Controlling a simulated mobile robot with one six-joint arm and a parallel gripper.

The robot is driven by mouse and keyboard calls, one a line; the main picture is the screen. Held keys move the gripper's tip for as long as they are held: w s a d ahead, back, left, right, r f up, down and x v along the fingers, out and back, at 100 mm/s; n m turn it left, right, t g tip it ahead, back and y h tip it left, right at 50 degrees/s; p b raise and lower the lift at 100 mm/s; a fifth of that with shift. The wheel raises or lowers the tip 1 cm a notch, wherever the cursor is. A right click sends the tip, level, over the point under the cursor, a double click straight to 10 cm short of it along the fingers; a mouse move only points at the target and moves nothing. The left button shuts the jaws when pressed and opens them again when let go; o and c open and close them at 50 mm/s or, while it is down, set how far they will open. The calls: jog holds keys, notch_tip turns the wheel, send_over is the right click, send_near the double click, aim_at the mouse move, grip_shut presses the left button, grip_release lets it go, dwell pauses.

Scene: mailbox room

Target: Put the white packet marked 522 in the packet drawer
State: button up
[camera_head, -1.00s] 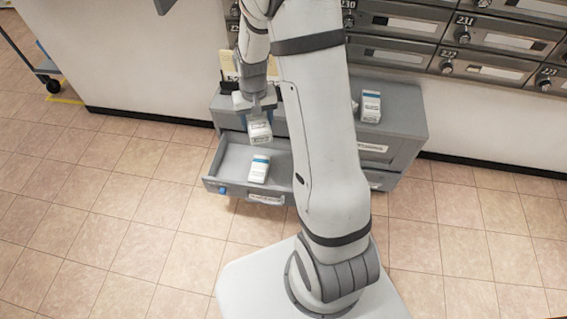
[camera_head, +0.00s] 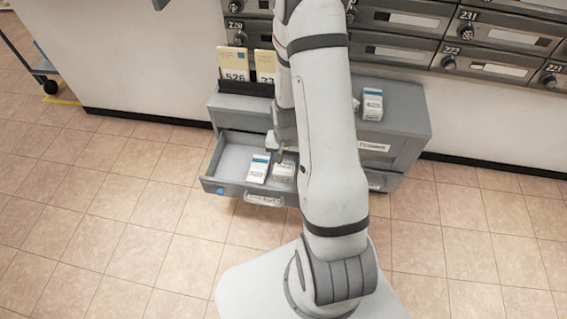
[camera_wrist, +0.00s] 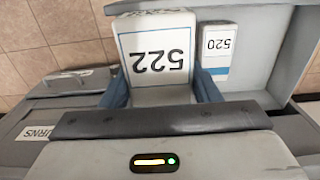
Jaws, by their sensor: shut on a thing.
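The white packet marked 522 (camera_wrist: 157,60) is between the blue fingers of my gripper (camera_wrist: 162,88) in the wrist view. In the head view the packet (camera_head: 284,172) shows low inside the open packet drawer (camera_head: 226,188), right of another white packet. My gripper (camera_head: 281,153) is shut on it from above and partly hidden by my arm. Whether the packet touches the drawer floor I cannot tell. The other packet, marked 520 (camera_wrist: 217,52), lies in the drawer beside it with a small gap; it also shows in the head view (camera_head: 258,168).
A third white packet (camera_head: 372,104) stands on top of the grey cabinet (camera_head: 405,120). Cards in a dark holder (camera_head: 246,88) stand at the cabinet's back left. A drawer labelled RETURNS (camera_wrist: 38,132) is beside the open one. Mailboxes (camera_head: 490,45) line the wall.

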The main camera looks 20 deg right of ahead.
jog(key=w+f, duration=0.1)
jog(key=w+d+f+b, duration=0.1)
jog(key=shift+d+f, duration=0.15)
jog(key=shift+f, duration=0.2)
jog(key=f+b, duration=0.2)
jog(key=f, duration=0.1)
jog(key=w+f+b, duration=0.1)
jog(key=f+b, duration=0.1)
jog(key=d+f+b, duration=0.1)
jog(key=f+b, duration=0.1)
jog(key=f, duration=0.1)
jog(key=shift+w+f, duration=0.3)
jog(key=o, duration=1.1)
jog(key=shift+o, duration=0.2)
